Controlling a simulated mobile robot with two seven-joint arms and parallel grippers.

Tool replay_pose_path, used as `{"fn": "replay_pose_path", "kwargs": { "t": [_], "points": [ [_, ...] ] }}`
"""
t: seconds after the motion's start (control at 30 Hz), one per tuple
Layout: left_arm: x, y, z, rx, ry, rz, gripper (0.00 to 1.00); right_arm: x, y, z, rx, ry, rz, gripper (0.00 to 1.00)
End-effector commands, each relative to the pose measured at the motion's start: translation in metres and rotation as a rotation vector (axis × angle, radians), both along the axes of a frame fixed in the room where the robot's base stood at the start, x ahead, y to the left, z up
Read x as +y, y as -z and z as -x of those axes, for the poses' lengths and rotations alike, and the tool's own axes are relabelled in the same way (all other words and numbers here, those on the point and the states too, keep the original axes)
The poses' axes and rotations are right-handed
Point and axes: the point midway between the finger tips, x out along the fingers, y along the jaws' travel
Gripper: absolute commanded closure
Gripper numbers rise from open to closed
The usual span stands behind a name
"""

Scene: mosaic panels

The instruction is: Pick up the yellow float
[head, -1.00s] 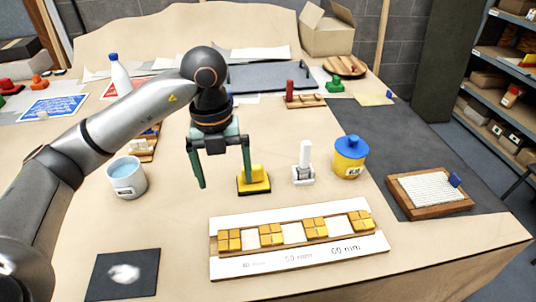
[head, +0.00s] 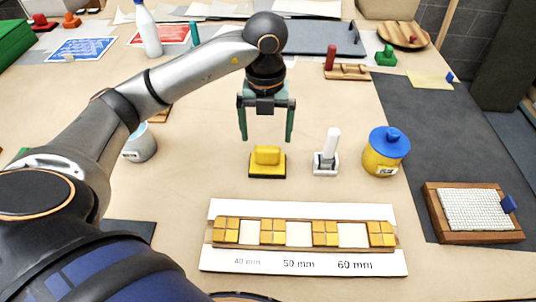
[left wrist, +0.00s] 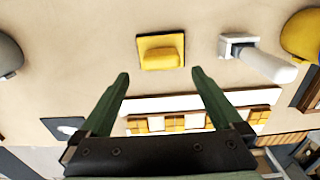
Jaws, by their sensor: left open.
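The yellow float (head: 267,156) has a black base and a yellow handle block on top. It sits flat on the table. It also shows in the left wrist view (left wrist: 161,58), beyond the fingertips. My left gripper (head: 266,138) is open and empty, with green fingers pointing down. In the head view the fingers hang above and behind the float, apart from it. In the left wrist view the gripper (left wrist: 160,78) shows both fingers spread wide with nothing between them. My right gripper is not in view.
A white-handled tool (head: 327,155) and a yellow jar with blue lid (head: 386,152) stand right of the float. A mosaic panel (head: 300,262) lies in front. A grey cup (head: 140,146) is at the left. A wooden tray (head: 474,238) is at the right.

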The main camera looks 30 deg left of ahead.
Motion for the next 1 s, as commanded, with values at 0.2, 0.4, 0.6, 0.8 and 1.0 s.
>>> {"fn": "replay_pose_path", "kwargs": {
  "t": [0.2, 0.4, 0.6, 0.8, 1.0],
  "points": [
    [0.0, 0.014, 0.0, 0.001, -0.001, -0.001, 0.0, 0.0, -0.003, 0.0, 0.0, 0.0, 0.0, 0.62],
    [-0.002, 0.044, -0.001, 0.003, 0.0, -0.002, 0.0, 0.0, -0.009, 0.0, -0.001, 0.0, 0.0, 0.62],
    [-0.001, 0.061, -0.002, -0.002, -0.002, -0.001, 0.0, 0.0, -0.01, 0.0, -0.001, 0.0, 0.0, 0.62],
    [-0.001, 0.062, -0.002, -0.003, -0.001, -0.002, 0.0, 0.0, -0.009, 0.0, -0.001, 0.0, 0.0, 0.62],
    [-0.001, 0.061, -0.002, -0.003, -0.001, -0.002, 0.22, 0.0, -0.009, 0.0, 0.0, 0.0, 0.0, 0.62]
  ]
}}
